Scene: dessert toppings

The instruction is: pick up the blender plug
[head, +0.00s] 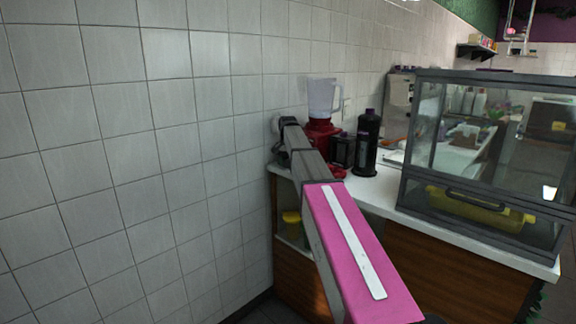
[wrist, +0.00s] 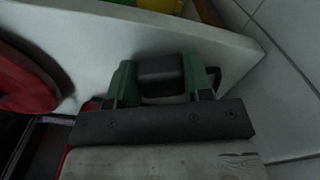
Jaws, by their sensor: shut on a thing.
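The blender plug (wrist: 162,80) is a small dark block in the wrist view. My gripper (wrist: 158,68) has its green fingers on either side of it and is shut on it, over or beside the white counter. A dark curved piece, perhaps its cord, shows just right of the right finger. The blender (head: 322,98), with a clear jug and red base, stands on the counter against the tiled wall. Its red base (wrist: 22,82) seems to fill the left of the wrist view. In the head view my arm hides the plug and most of my gripper.
A dark bottle (head: 367,143) and a dark box-shaped item (head: 342,151) stand right of the blender. A glass display case (head: 408,130) fills the right of the counter (head: 378,196). The tiled wall (head: 150,150) is close on the left. A yellow container (head: 291,217) sits below the counter top.

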